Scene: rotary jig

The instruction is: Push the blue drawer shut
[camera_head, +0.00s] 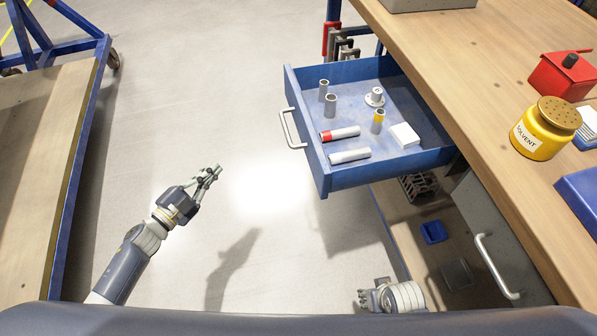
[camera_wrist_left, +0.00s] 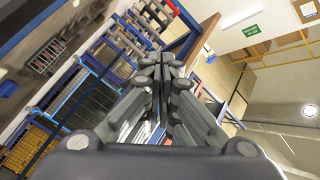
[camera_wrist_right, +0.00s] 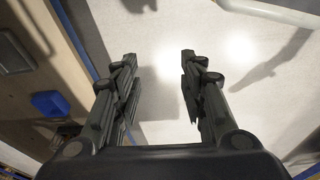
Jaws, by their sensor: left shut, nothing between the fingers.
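The blue drawer (camera_head: 390,170) stands pulled out from the wooden workbench in the head view. Its pale bar handle (camera_head: 290,130) is on the front panel, facing left. Several tubes, a flanged part (camera_head: 375,97) and a white block (camera_head: 405,135) lie or stand in the drawer. My left gripper (camera_head: 212,173) is left of and nearer than the drawer, apart from the handle, over the floor. Its fingers are together and empty in the left wrist view (camera_wrist_left: 160,65). My right gripper (camera_wrist_right: 158,72) is open and empty, below the drawer at the head view's bottom edge.
The workbench top (camera_head: 450,70) holds a yellow solvent can (camera_head: 545,128) and a red box (camera_head: 562,75). A lower shelf (camera_head: 410,215) holds a blue bin (camera_head: 433,232). A blue-framed cart (camera_head: 85,130) stands at left. Clear floor lies between.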

